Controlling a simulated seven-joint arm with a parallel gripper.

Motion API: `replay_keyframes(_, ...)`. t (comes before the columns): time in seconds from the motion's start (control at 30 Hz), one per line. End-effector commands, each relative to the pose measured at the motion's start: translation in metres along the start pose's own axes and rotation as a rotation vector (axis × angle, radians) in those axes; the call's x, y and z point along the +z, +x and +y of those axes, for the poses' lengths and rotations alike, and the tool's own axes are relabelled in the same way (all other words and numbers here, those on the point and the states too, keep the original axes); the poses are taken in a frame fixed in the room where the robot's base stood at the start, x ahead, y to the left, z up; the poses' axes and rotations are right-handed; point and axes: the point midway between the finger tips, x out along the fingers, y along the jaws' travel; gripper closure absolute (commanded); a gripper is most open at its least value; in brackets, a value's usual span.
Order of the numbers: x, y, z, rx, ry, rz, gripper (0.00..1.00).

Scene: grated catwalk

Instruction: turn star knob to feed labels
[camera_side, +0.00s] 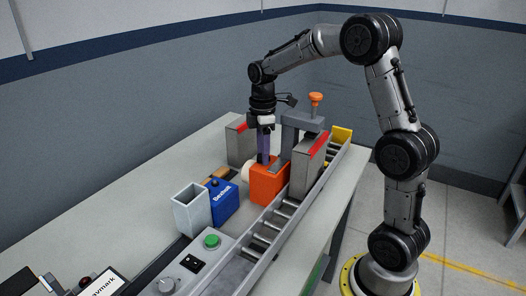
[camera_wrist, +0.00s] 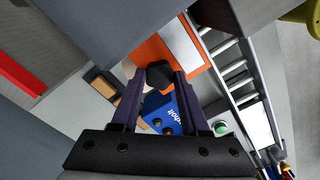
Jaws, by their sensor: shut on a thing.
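The star knob (camera_wrist: 160,75) is a black, rounded, lobed knob in the wrist view, over the orange label unit (camera_wrist: 143,54). My gripper (camera_wrist: 158,80) has its two purple fingers closed on the knob, one on each side. In the side view the orange unit (camera_side: 268,184) stands beside the roller conveyor, with a whitish round part on its left. My gripper (camera_side: 264,158) points straight down onto the top of this unit. The knob cannot be made out there, behind the fingers.
A blue box (camera_side: 222,203) and an open grey bin (camera_side: 192,210) stand left of the unit. Grey blocks with red strips (camera_side: 310,163) and a frame with an orange-topped handle (camera_side: 316,98) stand close to my gripper. A green button (camera_side: 212,241) is in front.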

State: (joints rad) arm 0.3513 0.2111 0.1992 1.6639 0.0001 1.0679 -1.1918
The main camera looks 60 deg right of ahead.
Motion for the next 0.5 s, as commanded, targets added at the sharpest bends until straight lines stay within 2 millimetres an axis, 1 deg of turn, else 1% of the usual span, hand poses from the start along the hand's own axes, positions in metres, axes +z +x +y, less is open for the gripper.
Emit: replay_keyframes(0.5,0.0001,-0.0014,0.0001,0.002,0.490,0.001,1.00)
